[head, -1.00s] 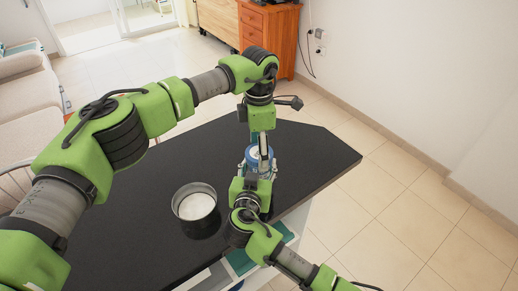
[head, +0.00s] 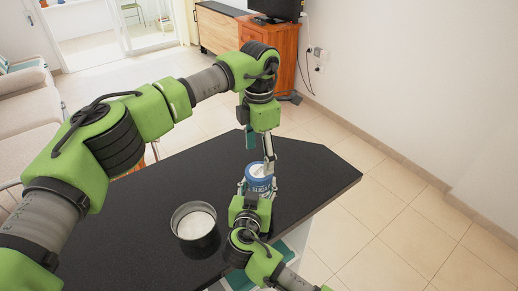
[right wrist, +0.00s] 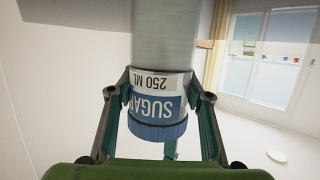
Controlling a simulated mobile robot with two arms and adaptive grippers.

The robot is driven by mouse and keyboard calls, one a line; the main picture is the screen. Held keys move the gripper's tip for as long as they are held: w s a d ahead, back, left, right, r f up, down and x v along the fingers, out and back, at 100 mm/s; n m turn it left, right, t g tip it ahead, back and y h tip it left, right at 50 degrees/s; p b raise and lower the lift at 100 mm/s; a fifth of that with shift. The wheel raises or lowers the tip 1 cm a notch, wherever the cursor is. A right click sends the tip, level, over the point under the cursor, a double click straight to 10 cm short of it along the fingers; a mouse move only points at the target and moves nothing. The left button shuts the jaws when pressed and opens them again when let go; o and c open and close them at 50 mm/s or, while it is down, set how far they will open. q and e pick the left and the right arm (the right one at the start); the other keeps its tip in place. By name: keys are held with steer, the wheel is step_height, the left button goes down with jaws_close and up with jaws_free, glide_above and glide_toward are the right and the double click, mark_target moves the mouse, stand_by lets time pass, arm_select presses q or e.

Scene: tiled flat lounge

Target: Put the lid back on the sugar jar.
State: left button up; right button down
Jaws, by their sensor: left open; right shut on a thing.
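The sugar jar (head: 260,171) is held upright between the fingers of my right gripper (head: 259,187), at the right part of the dark table. In the right wrist view the jar (right wrist: 158,85) appears upside down, with a white and blue SUGAR 250 ML label and a grey body. A blue ribbed band that looks like the lid (right wrist: 157,131) sits at its top end, directly against the label. My left gripper (head: 260,158) is open just above the jar, one finger close to its top. I cannot tell whether that finger touches it.
A dark open pot (head: 196,245) with white contents stands on the black tabletop (head: 310,180), left of the jar. The tabletop behind the pot is clear. A wooden cabinet (head: 270,50) stands at the back, a sofa (head: 25,105) at the left, a white wall at the right.

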mark_target(259, 171)
arm_select(q)
step_height(259, 171, up, 2)
steer(key=n, duration=0.6)
steer(key=shift+r+n, duration=0.2)
steer(key=shift+n, duration=0.1)
step_height(259, 171, down, 8)
steer(key=shift+f, duration=0.1)
stand_by(0.3)
steer(key=c, duration=1.1)
steer(key=shift+c, duration=0.2)
